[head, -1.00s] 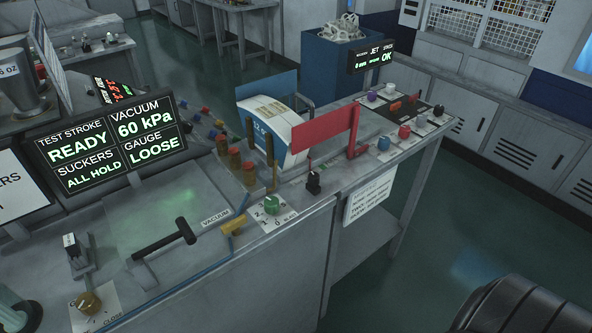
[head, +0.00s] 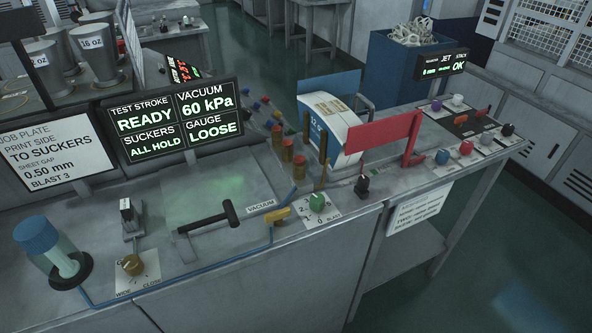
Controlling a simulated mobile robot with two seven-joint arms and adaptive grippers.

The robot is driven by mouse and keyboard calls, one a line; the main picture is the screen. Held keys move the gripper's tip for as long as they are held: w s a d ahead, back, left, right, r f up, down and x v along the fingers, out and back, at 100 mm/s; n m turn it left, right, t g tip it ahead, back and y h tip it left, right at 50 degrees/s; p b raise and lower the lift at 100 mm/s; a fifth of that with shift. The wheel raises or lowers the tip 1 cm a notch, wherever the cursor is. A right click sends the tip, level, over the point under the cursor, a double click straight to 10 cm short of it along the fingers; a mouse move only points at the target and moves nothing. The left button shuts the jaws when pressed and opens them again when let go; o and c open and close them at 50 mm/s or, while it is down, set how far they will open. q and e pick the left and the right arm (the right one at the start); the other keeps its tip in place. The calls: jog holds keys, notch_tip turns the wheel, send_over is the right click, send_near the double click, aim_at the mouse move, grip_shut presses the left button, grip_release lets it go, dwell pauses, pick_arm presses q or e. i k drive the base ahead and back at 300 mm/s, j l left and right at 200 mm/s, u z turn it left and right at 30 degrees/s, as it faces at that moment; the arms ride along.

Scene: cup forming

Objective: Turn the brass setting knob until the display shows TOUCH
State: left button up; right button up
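The brass setting knob (head: 132,265) sits on a white plate marked WIDE and CLOSE at the front left of the grey bench. The black display (head: 170,122) stands behind it. It reads TEST STROKE READY, VACUUM 60 kPa, SUCKERS ALL HOLD and GAUGE LOOSE. Neither of my grippers is in view, and nothing touches the knob.
A black T-handle (head: 210,220), a yellow valve handle (head: 281,214) and a green knob (head: 317,202) lie to the right. A job plate (head: 50,158) stands left of the display.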

aim_at(132, 265)
jog(key=u, duration=1.25)
jog(key=l+u, duration=0.3)
jog(key=k+l+u, duration=0.25)
jog(key=l+u, duration=0.3)
